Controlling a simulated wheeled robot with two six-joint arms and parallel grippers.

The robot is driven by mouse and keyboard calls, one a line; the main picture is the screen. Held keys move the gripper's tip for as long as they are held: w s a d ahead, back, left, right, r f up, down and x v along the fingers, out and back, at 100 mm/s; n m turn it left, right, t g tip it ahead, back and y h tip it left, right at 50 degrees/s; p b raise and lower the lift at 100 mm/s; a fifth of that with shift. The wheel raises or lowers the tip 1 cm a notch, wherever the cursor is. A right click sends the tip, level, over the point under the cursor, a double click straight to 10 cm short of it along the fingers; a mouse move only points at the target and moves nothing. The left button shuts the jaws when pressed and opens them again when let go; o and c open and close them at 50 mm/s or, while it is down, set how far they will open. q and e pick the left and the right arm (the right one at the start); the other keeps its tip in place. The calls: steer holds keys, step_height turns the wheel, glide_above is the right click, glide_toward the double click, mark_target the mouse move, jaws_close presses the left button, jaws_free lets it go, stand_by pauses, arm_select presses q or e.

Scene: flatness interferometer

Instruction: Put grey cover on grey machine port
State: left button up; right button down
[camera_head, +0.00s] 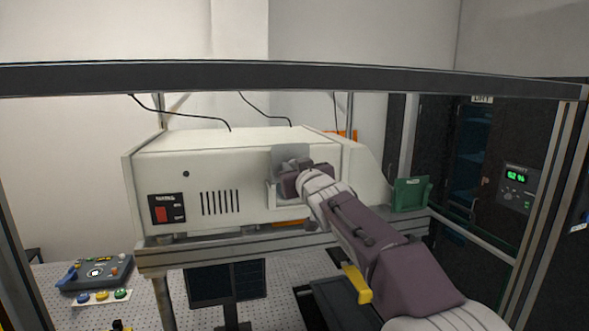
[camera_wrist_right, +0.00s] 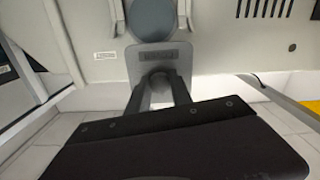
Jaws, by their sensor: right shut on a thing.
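The grey machine (camera_head: 235,155) is a pale box with a dark slotted vent on its front. Its port area (camera_head: 272,195), with a white raised frame, is at the right of that front. My right gripper (camera_head: 292,183) is at this frame, shut on the grey cover (camera_head: 290,152), a flat plate. In the right wrist view the fingers (camera_wrist_right: 160,82) grip the labelled plate of the cover (camera_wrist_right: 147,66). A round blue-grey disc (camera_wrist_right: 152,18) shows beyond it between pale rails. I cannot tell whether the cover touches the port. My left gripper is out of view.
A dark frame bar (camera_head: 300,80) crosses above the machine. A green bin (camera_head: 411,194) is right of it. A control box (camera_head: 95,272) with buttons is at lower left, and a dark monitor (camera_head: 226,283) is below the machine.

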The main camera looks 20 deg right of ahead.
steer(key=shift+w+d, duration=0.2)
steer(key=shift+w, duration=0.1)
steer(key=shift+w+a+b, duration=0.15)
steer(key=shift+w+b, duration=0.2)
steer(key=shift+w, duration=0.05)
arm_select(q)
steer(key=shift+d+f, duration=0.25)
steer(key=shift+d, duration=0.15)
arm_select(e)
steer(key=shift+d, duration=0.2)
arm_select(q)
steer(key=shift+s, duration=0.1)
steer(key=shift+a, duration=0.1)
arm_select(e)
steer(key=shift+a, duration=0.1)
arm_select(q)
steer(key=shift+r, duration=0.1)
arm_select(e)
steer(key=shift+w+r, duration=0.1)
